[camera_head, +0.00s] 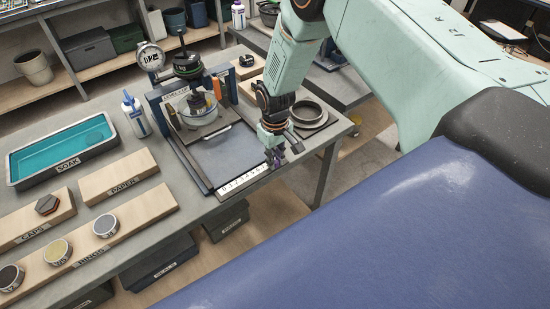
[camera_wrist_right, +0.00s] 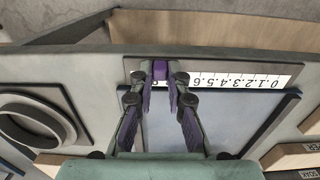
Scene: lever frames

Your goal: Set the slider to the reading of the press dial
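The press dial (camera_head: 150,57) is a round white gauge on the press (camera_head: 190,90); its needle is too small to read. The white scale strip (camera_head: 243,181) runs along the press's front edge; it also shows in the wrist view (camera_wrist_right: 235,80), upside down, with 0 at its right end there. A purple slider knob (camera_wrist_right: 160,70) stands at the strip's high-number end. My right gripper (camera_head: 275,158) reaches down there, its fingertips (camera_wrist_right: 160,78) closed in on both sides of the knob, seemingly touching. My left gripper is not in view.
A teal soak tray (camera_head: 20,180), caps board (camera_head: 35,225), paper board (camera_head: 118,178) and rings board (camera_head: 150,205) lie left of the press. A dark ring (camera_head: 308,110) lies on a plate to its right. A large blue surface fills the lower right.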

